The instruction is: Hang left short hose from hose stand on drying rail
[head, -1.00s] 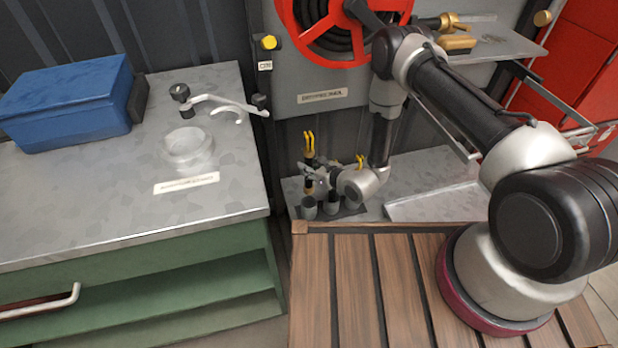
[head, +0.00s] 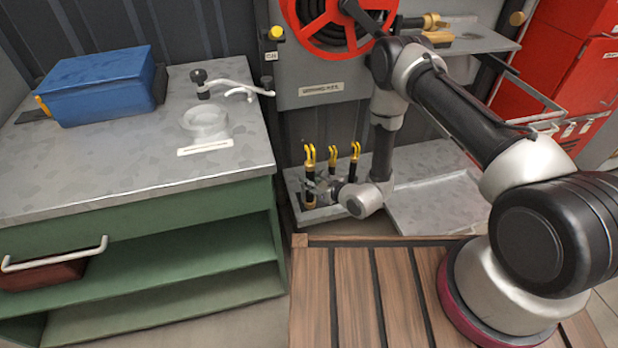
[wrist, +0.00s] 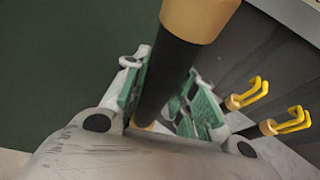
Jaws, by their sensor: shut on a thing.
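The left short hose (head: 310,172) is black with a yellow hook on top and brass-coloured ends. It stands nearly upright in the head view. My gripper (head: 316,186) is shut on its black body. In the wrist view the black hose (wrist: 172,75) runs between my green finger pads (wrist: 165,100). Two more short hoses with yellow hooks, a middle one (head: 332,157) and a right one (head: 354,158), stand just to the right. I cannot tell whether the held hose's lower end is clear of the stand. A grey rail (head: 535,92), possibly the drying rail, juts out at right.
A grey-topped green bench (head: 130,160) stands at left with a blue box (head: 103,85). A red hose reel (head: 340,25) hangs on the back panel. A shallow tray (head: 440,200) lies right of the hoses. Red cabinets (head: 570,60) stand at far right. A slatted wooden deck (head: 350,300) lies in front.

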